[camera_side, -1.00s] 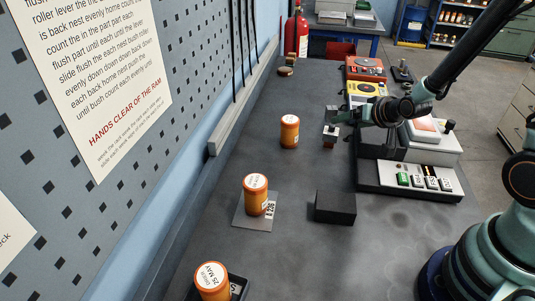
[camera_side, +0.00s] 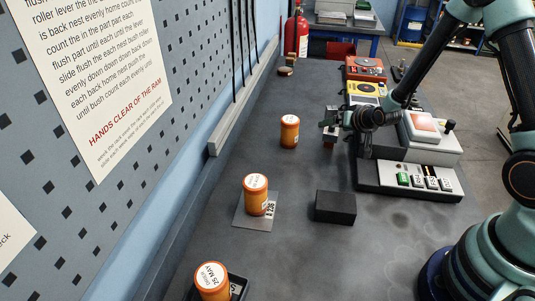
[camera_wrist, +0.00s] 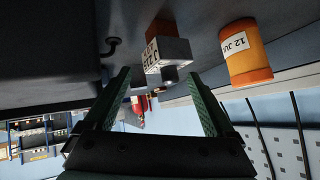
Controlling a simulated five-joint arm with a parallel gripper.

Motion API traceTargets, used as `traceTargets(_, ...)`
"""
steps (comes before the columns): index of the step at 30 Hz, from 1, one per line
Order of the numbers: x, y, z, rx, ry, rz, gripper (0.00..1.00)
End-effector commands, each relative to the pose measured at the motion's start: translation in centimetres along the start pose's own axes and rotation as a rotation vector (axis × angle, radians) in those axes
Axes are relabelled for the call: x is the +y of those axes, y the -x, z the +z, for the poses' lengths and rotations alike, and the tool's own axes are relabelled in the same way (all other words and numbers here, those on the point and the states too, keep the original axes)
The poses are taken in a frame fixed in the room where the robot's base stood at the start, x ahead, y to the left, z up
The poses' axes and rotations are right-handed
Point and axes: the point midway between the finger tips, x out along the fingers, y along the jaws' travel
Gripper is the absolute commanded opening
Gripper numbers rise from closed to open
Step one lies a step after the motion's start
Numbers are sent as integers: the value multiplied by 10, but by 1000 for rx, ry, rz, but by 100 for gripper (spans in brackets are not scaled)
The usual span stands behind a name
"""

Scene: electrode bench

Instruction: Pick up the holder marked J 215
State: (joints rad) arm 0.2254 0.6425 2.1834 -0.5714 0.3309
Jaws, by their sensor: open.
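The holder marked J 215 (camera_wrist: 166,52) stands on the bench, a small grey block on a brown-red part (camera_wrist: 159,29), with a dark stub on its other side. In the side view its brown-red part (camera_side: 330,143) shows below my gripper (camera_side: 331,121); the rest is mostly hidden. In the wrist view my gripper (camera_wrist: 164,88) is open, with one finger to each side and the holder beyond the fingertips, roughly between them. I see nothing held, and cannot tell whether a finger touches the holder.
An orange jar (camera_side: 289,131) stands close left of the holder. A grey machine (camera_side: 408,178) with labelled blocks is close on the right. A black block (camera_side: 335,207) and another jar (camera_side: 256,196) stand nearer the camera. The bench between is clear.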

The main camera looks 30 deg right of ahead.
Motion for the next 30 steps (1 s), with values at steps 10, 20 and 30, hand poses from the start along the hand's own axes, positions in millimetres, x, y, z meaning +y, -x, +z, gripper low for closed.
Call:
traceTargets(10,1,-38,-1,-2,0,2,90)
traceTargets(20,0,-40,-1,0,0,2,70)
traceTargets(30,0,-40,-2,1,0,1,0)
